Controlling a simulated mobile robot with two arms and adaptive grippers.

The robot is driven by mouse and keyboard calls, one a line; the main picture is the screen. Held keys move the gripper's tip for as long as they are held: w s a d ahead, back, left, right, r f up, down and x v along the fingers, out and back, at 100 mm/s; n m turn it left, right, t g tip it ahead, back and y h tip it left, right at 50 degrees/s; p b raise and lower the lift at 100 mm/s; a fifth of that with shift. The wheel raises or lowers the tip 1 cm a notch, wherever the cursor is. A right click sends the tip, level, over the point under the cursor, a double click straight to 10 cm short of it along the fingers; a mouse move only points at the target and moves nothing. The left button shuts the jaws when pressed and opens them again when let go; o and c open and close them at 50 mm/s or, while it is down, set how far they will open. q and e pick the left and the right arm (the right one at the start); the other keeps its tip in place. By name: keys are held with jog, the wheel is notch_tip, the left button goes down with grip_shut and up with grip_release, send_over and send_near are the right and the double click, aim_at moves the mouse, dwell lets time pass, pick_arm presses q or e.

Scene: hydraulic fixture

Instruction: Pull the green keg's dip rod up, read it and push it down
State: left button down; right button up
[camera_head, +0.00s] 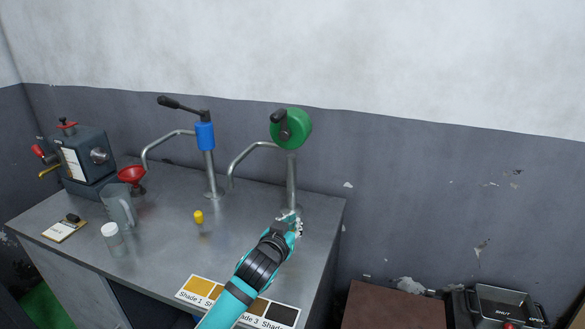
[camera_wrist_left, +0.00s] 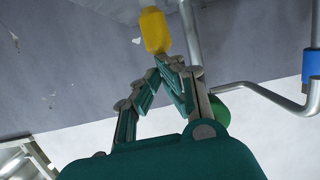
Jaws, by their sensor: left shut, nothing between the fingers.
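The green pump head (camera_head: 291,128) with its black crank stands on a steel post at the right of the counter. It also shows upside down in the wrist view (camera_wrist_left: 221,113). My left gripper (camera_head: 291,222) is shut and empty, low near the base of that post. In the wrist view a yellow knob (camera_wrist_left: 154,30) lies just beyond the shut fingertips (camera_wrist_left: 166,62); I cannot tell whether they touch. In the head view that knob seems hidden by my gripper. Another yellow knob (camera_head: 198,216) stands before the blue pump. No keg body is visible.
The blue pump (camera_head: 205,135) stands left of the green one. A clear jug (camera_head: 118,207), white-capped jar (camera_head: 111,236), red funnel (camera_head: 131,174) and dark machine (camera_head: 83,152) are farther left. A shade card (camera_head: 200,287) lies at the front edge, partly behind my arm.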

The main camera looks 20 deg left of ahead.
pick_arm(q)
jog(key=shift+f+b, duration=0.6)
jog(key=shift+f, duration=1.3)
